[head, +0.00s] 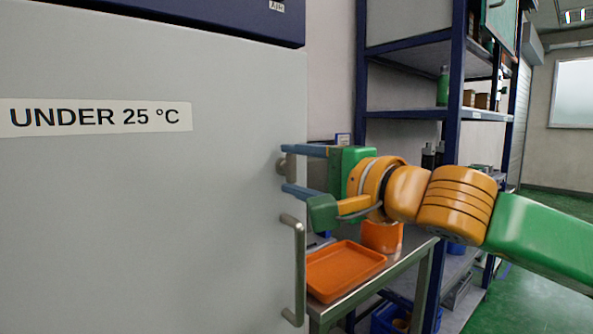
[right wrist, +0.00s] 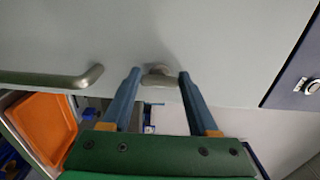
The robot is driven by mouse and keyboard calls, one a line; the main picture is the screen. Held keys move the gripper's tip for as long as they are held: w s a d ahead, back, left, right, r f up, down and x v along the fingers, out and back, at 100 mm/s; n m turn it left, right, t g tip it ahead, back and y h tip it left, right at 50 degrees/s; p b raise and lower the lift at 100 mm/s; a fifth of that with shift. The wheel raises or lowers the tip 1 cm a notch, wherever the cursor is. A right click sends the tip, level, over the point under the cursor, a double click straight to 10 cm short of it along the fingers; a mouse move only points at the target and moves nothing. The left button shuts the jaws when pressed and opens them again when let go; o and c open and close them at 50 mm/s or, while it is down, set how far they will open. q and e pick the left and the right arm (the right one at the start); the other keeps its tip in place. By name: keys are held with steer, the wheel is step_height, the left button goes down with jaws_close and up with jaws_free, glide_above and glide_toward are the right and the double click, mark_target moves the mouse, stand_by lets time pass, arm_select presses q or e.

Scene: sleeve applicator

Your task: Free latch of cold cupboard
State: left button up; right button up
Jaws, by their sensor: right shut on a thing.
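The cold cupboard (head: 150,220) fills the left of the head view with a grey door labelled "UNDER 25 °C". Its small metal latch (head: 281,165) is near the door's right edge, above a vertical bar handle (head: 299,270). My right gripper (head: 285,169) reaches in from the right, its two blue fingers above and below the latch. In the right wrist view, the latch (right wrist: 158,76) sits between the fingertips of my right gripper (right wrist: 160,74), which is shut on it. The door looks closed. My left gripper is out of view.
An orange tray (head: 345,268) and an orange container (head: 381,236) stand on a metal table (head: 405,262) right of the cupboard, below my right arm. Blue-framed shelves (head: 458,115) with bottles stand behind my arm. The green floor (head: 540,285) is clear at far right.

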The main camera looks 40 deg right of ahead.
stand_by(0.3)
steer(key=o, duration=1.4)
steer(key=s, duration=0.2)
steer(key=s+b, duration=0.1)
steer(key=s, duration=0.4)
steer(key=shift+d+b, duration=0.3)
steer(key=shift+b, duration=0.1)
